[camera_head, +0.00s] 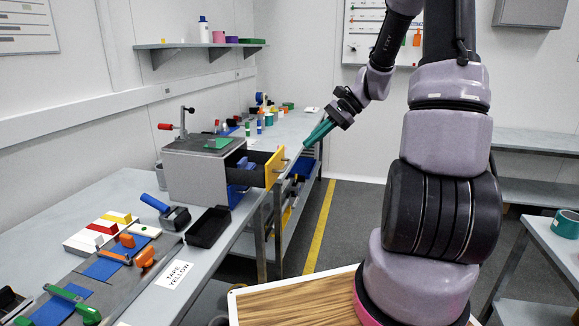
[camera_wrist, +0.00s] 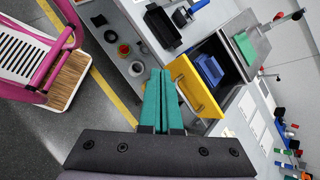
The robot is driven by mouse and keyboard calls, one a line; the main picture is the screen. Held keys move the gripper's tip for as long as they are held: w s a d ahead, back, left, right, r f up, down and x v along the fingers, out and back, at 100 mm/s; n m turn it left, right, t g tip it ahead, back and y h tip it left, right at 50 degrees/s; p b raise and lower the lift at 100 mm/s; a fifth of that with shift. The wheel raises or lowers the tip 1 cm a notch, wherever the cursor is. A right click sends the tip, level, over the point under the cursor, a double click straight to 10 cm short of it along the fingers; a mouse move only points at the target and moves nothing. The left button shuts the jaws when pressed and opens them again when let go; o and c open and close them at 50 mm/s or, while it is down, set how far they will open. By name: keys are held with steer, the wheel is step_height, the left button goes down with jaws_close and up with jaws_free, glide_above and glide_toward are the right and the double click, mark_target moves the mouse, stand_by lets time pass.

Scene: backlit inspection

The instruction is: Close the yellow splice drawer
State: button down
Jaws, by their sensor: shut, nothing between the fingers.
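The yellow-fronted splice drawer (camera_head: 275,168) stands pulled out from a grey cabinet (camera_head: 196,178) on the bench. A blue item (camera_head: 243,163) lies inside it. In the wrist view the yellow drawer front (camera_wrist: 193,86) is just right of the fingertips, and the blue item (camera_wrist: 209,69) shows in the drawer. My gripper (camera_head: 308,142) has green fingers, shut with nothing between them. It is in front of the drawer, beyond its handle in the head view. In the wrist view my gripper (camera_wrist: 160,72) points toward the drawer front; I cannot tell whether it touches.
A clamp with a red knob (camera_head: 168,127) stands on the cabinet. A black tray (camera_head: 208,227) and a blue-handled tool (camera_head: 165,208) lie in front of the cabinet. A lower shelf (camera_wrist: 122,62) holds rolls. Open floor lies right of the bench.

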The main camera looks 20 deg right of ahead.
steer(key=w+d+f+m+t+y, duration=0.3)
steer(key=w+d+f+m+t, duration=0.15)
steer(key=f+m, duration=0.2)
steer(key=w+d+f+m+t+y, duration=0.3)
steer(key=w+d+f+m+t, duration=0.15)
steer(key=f, duration=0.35)
glide_toward(252, 164)
steer(key=shift+g, duration=0.4)
steer(key=d, duration=0.1)
steer(key=s+d+r, duration=0.1)
steer(key=d, duration=0.2)
steer(key=shift+s+r, duration=0.2)
steer(key=shift+r, duration=0.1)
steer(key=x, duration=1.4)
steer(key=shift+a+r, duration=0.1)
steer(key=shift+w+a, duration=0.1)
